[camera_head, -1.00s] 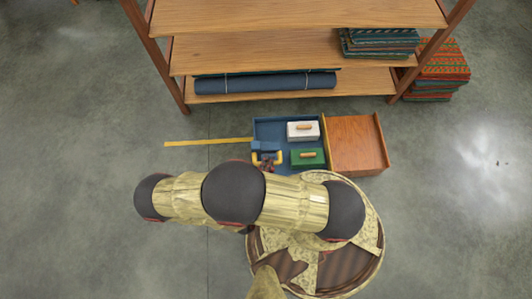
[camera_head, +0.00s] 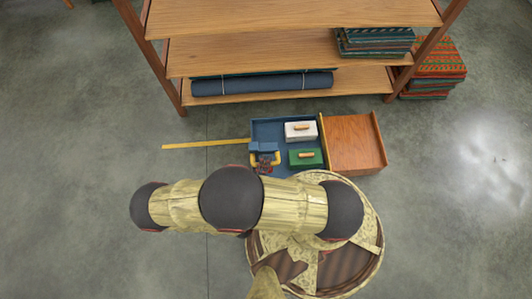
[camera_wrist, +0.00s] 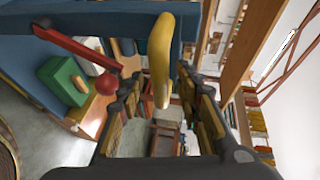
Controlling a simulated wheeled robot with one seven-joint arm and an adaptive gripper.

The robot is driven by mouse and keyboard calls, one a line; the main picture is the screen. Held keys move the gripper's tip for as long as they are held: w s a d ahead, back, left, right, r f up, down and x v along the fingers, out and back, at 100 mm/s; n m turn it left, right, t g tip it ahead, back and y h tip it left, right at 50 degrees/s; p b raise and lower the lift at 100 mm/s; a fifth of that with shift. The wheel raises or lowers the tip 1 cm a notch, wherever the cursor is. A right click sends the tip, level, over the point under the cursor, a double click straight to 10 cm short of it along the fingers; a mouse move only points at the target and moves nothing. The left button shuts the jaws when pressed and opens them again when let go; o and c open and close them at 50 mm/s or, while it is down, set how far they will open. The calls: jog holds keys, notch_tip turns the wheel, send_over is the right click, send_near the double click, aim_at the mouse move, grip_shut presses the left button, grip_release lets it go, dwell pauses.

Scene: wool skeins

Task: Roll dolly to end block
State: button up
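The blue dolly (camera_head: 286,123) lies on the floor in front of the shelf in the head view. It carries a white block (camera_head: 300,132) and a green block (camera_head: 306,158), each with a wooden grip on top. A yellow handle (camera_head: 276,157) is at its left end. My gripper (camera_head: 264,160) is at that end, partly hidden by my arm. In the wrist view the handle (camera_wrist: 160,55) reaches between the fingers of my gripper (camera_wrist: 165,100), which stand apart with gaps beside it. I cannot tell for certain which thing is the end block.
A brown wooden platform (camera_head: 351,140) with raised edges adjoins the dolly's right end. A yellow strip (camera_head: 205,144) runs left from the dolly on the floor. Behind stands a wooden shelf (camera_head: 290,61) with a blue roll (camera_head: 262,84); folded textiles (camera_head: 433,68) are stacked at right. Floor at left is clear.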

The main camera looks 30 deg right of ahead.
jog(key=v, duration=0.6)
jog(key=shift+s+a, duration=0.2)
dwell(0.5)
